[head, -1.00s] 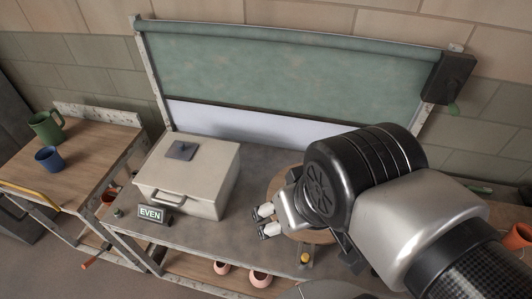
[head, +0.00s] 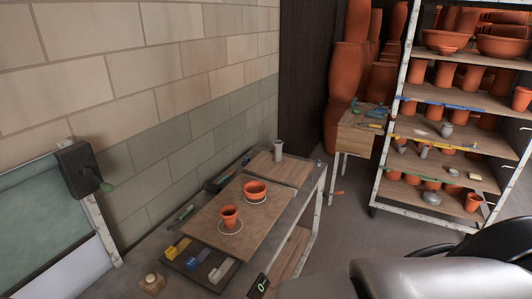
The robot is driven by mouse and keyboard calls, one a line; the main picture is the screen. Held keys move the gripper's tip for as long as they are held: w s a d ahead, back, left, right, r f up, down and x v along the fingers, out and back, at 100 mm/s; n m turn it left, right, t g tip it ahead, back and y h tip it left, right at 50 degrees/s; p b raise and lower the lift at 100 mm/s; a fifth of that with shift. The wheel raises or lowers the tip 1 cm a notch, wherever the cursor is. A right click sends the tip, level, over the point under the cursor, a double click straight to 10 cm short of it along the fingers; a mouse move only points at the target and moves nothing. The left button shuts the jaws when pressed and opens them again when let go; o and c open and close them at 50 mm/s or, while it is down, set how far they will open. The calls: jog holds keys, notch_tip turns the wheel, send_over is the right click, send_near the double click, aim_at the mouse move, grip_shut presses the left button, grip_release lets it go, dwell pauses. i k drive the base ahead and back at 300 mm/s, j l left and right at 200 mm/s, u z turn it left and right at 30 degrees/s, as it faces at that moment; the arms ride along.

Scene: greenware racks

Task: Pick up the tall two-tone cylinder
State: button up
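A tall, narrow, pale grey cylinder (head: 278,151) stands upright at the far corner of the workbench, close to the wall. Its top looks a little wider and lighter, but it is too small to be sure of two tones. It is the likeliest match for the tall two-tone cylinder. My gripper is out of the frame; only part of my arm shows at the lower right.
Terracotta pots (head: 255,191) and (head: 230,217) stand on a wooden board (head: 203,218) nearer on the bench. Coloured blocks (head: 198,259) lie in front. A shelf rack (head: 403,80) full of pots stands at right. Floor shows between the bench and rack.

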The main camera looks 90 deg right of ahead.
aim_at(278, 144)
jog(key=z, duration=3.25)
jog(key=i+l+u, duration=0.3)
jog(key=i+l, duration=0.3)
jog(key=i+l+u, duration=0.2)
jog(key=i+l, duration=0.15)
jog(key=i+l+u, duration=0.15)
jog(key=i+l, duration=0.2)
jog(key=i+l+u, duration=0.15)
jog(key=i+l, duration=0.15)
jog(key=l, duration=0.15)
jog(key=i+l+u, duration=0.15)
jog(key=l, duration=0.3)
jog(key=i+l+u, duration=0.2)
jog(key=l, duration=0.25)
jog(key=i, duration=0.1)
